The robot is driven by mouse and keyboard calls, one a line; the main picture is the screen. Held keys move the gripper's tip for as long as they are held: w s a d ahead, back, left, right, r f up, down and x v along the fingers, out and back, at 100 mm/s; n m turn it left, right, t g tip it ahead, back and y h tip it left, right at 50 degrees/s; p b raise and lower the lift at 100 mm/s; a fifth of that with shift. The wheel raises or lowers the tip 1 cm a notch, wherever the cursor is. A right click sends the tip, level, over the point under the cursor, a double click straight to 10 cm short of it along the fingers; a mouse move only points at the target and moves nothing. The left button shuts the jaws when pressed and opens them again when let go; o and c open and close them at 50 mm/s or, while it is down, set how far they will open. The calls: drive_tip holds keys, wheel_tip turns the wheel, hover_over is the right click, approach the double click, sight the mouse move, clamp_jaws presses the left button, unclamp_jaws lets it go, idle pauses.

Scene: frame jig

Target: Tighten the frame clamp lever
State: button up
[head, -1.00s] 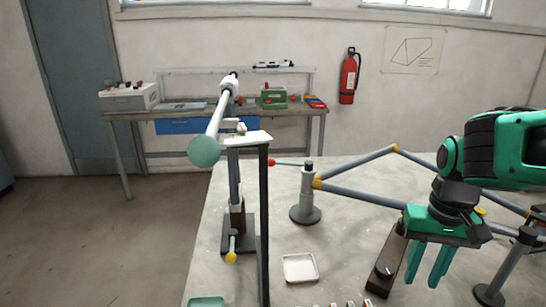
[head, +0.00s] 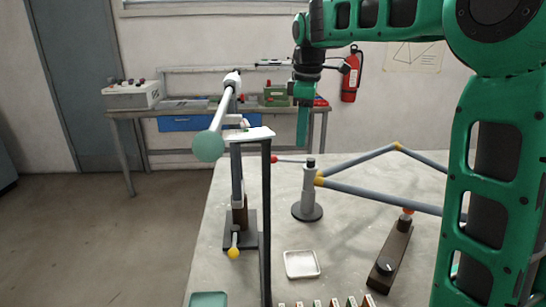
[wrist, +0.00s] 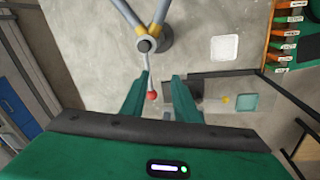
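The frame clamp lever is a thin rod with a red ball (head: 273,159), sticking out to the left from the top of a grey clamp post (head: 309,188) in the head view. In the wrist view the red ball (wrist: 152,95) lies between my fingers in the picture, nearer the left one, with the rod running up to the post top. My gripper (head: 303,143) points down above and behind the post in the head view. Its two green fingers (wrist: 161,75) are apart in the wrist view, with nothing gripped. I cannot tell the height gap to the lever.
Grey frame tubes (head: 370,195) with yellow joints run right from the post. A white tray (head: 301,264) and a dark block with a knob (head: 390,258) lie in front.

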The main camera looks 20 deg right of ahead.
drive_tip(key=w+a+r+n, duration=0.2)
drive_tip(key=w+a+n, duration=0.15)
drive_tip(key=a, duration=0.25)
drive_tip(key=shift+m, duration=0.25)
drive_tip(key=f, duration=0.3)
drive_tip(key=w+f, duration=0.1)
drive_tip(key=f, duration=0.3)
drive_tip(key=w+d+f, duration=0.1)
drive_tip(key=f, duration=0.3)
drive_tip(key=shift+w, duration=0.15)
drive_tip(key=shift+a+r, duration=0.1)
drive_tip(key=shift+c, duration=0.7)
clamp_jaws()
